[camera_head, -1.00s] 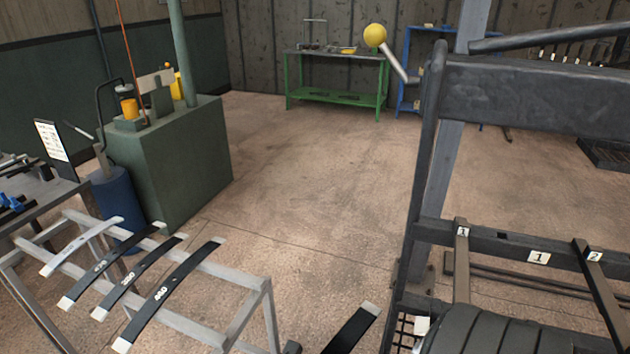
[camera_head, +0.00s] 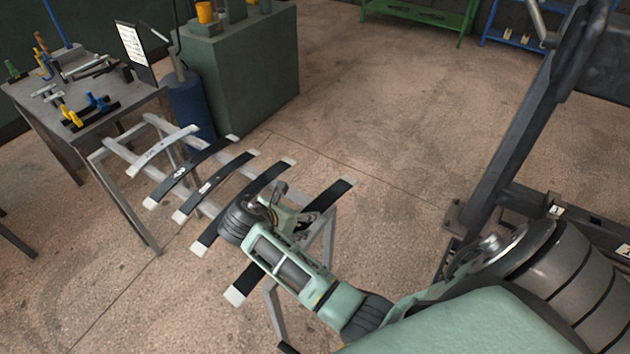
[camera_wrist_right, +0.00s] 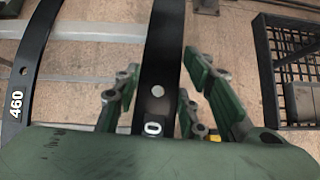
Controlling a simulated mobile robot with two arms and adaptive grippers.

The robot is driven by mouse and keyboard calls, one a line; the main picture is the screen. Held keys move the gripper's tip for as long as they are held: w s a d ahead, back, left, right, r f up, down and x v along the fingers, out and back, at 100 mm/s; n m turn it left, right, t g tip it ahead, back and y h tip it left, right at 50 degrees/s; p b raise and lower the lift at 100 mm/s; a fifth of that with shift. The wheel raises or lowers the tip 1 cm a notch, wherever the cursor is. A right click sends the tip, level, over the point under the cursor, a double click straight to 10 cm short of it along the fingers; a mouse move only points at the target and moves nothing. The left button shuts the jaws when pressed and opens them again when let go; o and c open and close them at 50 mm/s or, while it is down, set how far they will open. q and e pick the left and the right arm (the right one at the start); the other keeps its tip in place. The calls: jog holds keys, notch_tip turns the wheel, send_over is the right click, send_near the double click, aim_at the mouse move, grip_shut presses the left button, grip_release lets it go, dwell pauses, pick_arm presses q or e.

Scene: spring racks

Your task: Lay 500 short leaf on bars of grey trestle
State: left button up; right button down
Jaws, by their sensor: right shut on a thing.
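The grey trestle (camera_head: 125,207) stands at the left in the head view, with several leaves across its bars. My right gripper (camera_head: 295,213) is over its right end, shut on a black short leaf (camera_head: 243,282) with pale ends. In the right wrist view this leaf (camera_wrist_right: 160,60) runs between the green fingers; only a "0" of its number shows. The leaf marked 460 (camera_wrist_right: 30,65) lies to its left, apart and roughly parallel. The held leaf is over the trestle's right end; I cannot tell whether it touches the bars. My left gripper is not in view.
A grey work table (camera_head: 60,110) with tools stands left of the trestle. A blue drum (camera_head: 190,105) and a green cabinet (camera_head: 250,75) stand behind it. A dark rack frame (camera_head: 520,120) rises at the right. The floor between is clear.

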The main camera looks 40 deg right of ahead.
jog(key=w+r+n+p, duration=0.1)
jog(key=w+r+p, duration=0.1)
jog(key=w, duration=0.9)
jog(key=shift+w+d+r+t+p, duration=0.2)
jog(key=shift+r+t+p, duration=0.15)
jog(key=shift+r, duration=0.45)
notch_tip(320, 180, down, 10)
jog(key=b, duration=0.4)
jog(key=shift+r, duration=0.25)
